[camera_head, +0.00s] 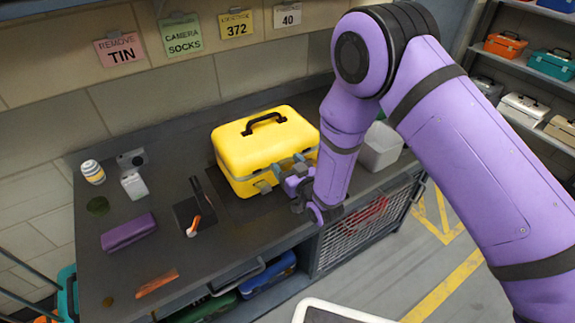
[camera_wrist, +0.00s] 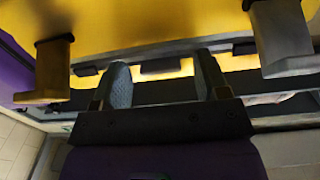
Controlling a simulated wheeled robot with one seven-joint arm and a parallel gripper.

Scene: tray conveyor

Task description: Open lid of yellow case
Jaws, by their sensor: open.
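The yellow case (camera_head: 258,145) stands upright on the dark workbench with its lid down and a black handle (camera_head: 264,123) on top. My gripper (camera_head: 292,182) is at the front face of the case, low near its right end, partly hidden by my arm. In the wrist view my gripper (camera_wrist: 163,80) is open, with its two fingers apart and nothing visible between them. The case (camera_wrist: 150,22) fills the top of that view. A left latch (camera_wrist: 52,72) and a right latch (camera_wrist: 281,38) stick out on either side of the fingers. Finger contact cannot be told.
A dark holder with tools (camera_head: 190,212), a purple case (camera_head: 128,232) and small items lie left on the bench (camera_head: 235,235). A pale bin (camera_head: 380,147) stands right of the yellow case, behind my arm. Shelves with toolboxes (camera_head: 505,44) are at the far right.

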